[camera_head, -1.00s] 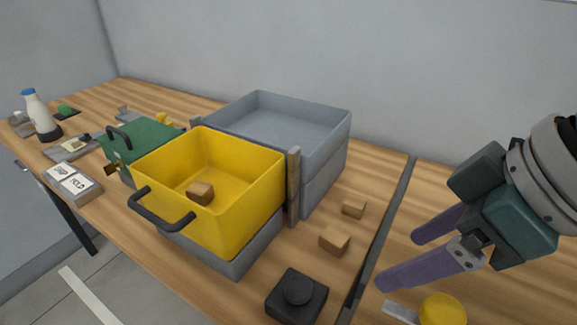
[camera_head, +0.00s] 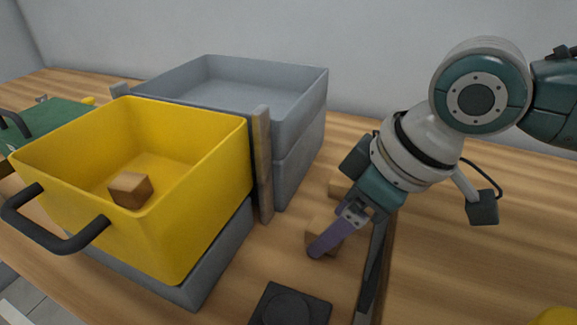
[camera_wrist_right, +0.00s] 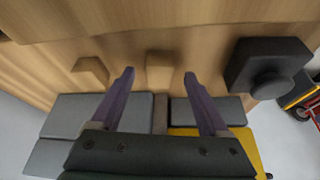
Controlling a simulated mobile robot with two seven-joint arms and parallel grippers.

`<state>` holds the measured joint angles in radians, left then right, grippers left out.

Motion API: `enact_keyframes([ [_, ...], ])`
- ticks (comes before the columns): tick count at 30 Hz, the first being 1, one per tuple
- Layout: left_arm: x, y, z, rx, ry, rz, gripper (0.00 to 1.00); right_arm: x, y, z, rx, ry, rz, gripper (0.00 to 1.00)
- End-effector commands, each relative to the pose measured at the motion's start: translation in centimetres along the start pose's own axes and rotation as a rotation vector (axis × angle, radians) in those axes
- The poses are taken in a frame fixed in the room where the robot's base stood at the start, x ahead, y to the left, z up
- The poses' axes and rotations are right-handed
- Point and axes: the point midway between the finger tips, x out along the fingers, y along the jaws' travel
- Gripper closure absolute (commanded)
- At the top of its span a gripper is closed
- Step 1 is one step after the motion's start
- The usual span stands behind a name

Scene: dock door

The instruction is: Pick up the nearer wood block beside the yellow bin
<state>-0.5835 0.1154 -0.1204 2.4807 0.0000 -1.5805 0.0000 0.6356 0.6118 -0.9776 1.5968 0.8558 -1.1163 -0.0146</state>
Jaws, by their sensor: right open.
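The nearer wood block (camera_head: 316,231) lies on the wooden table right of the yellow bin (camera_head: 215,190), partly hidden behind a purple finger of my right gripper (camera_head: 325,240). In the right wrist view this block (camera_wrist_right: 160,66) shows between the two spread fingers (camera_wrist_right: 159,74), just ahead of the tips, with no clear contact. The gripper is open and empty. The farther wood block (camera_head: 339,187) is partly covered by the gripper; it also shows left of the fingers in the right wrist view (camera_wrist_right: 90,68). My left gripper is out of view.
Another block (camera_head: 130,189) lies inside the yellow bin. A grey bin (camera_head: 303,125) and a wooden post (camera_head: 263,165) stand just left of the gripper. A black device (camera_head: 290,306) sits in front, and a dark strip (camera_head: 373,270) runs close on the right.

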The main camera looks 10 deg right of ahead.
Motion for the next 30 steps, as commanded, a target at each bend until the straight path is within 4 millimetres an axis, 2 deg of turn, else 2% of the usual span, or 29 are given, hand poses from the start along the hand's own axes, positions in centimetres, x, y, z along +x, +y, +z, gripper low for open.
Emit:
enact_keyframes([
  [1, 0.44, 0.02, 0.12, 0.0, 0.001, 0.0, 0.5, 0.83, -0.02, 0.04, 0.0, 0.0, 0.0, 0.21],
  [3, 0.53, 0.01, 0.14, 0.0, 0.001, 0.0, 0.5, 1.28, -0.02, 0.03, -0.001, 0.0, 0.001, 0.21],
  [11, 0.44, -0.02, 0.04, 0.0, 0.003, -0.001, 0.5, 1.34, -0.01, -0.03, -0.001, 0.0, 0.001, 0.23],
  [30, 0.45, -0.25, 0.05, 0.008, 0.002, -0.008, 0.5, 1.32, -0.01, -0.01, -0.001, 0.0, 0.001, 0.95],
])
